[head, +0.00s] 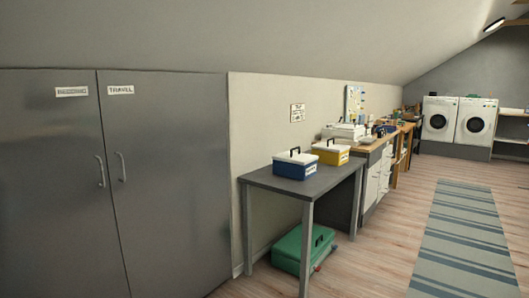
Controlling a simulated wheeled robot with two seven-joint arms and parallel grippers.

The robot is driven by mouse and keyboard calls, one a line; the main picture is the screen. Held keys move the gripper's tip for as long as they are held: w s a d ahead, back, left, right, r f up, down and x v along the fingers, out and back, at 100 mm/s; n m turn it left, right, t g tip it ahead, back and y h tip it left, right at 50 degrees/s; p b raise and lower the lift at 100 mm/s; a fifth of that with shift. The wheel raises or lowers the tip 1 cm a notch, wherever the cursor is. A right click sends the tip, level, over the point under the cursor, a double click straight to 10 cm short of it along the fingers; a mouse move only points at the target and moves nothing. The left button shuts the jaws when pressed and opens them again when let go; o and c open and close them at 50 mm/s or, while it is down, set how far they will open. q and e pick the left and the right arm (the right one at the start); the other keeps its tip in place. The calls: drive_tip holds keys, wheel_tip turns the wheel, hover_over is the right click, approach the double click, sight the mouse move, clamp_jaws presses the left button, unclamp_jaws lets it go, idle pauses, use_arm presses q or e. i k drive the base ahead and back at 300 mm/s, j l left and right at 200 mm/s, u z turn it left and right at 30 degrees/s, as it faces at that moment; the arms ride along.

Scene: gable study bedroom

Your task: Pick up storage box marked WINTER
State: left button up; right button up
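A blue box (296,172) with a white lid and dark handle stands on the near part of a dark table. It has a small white label that I cannot read. A yellow box (330,157) with a white lid and dark handle stands just behind it; its label is also too small to read. A green box (290,252) with a dark handle is on the floor under the table, partly hidden by a table leg. I cannot tell which box is marked WINTER. Neither of my grippers is in view.
The dark table (268,184) stands against the wall. A closed grey cabinet (170,200) fills the left, with one door labelled TRAVEL. A long workbench (368,150) and two white washing machines (440,120) are beyond. The wooden floor with a striped rug (466,235) is clear on the right.

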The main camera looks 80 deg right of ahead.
sight(328, 153)
drive_tip(key=k+l+z, duration=0.1)
drive_tip(key=z, duration=0.35)
drive_tip(key=l+z, duration=0.2)
drive_tip(key=z, duration=0.2)
drive_tip(key=k+l+z, duration=0.1)
drive_tip(key=z, duration=0.35)
drive_tip(key=j+z, duration=0.15)
drive_tip(key=z, duration=0.3)
drive_tip(key=j+z, duration=0.15)
drive_tip(key=z, duration=0.35)
drive_tip(key=j+z, duration=0.1)
drive_tip(key=z, duration=0.35)
drive_tip(key=j+z, duration=0.1)
drive_tip(key=z, duration=0.35)
drive_tip(key=i+l+z, duration=0.35)
drive_tip(key=i+z, duration=0.15)
drive_tip(key=i, duration=0.2)
drive_tip(key=i+l+z, duration=0.1)
drive_tip(key=i+z, duration=0.15)
drive_tip(key=i, duration=0.15)
drive_tip(key=i+l, duration=0.1)
drive_tip(key=i, duration=0.95)
drive_tip(key=i+l, duration=0.15)
drive_tip(key=i, duration=0.85)
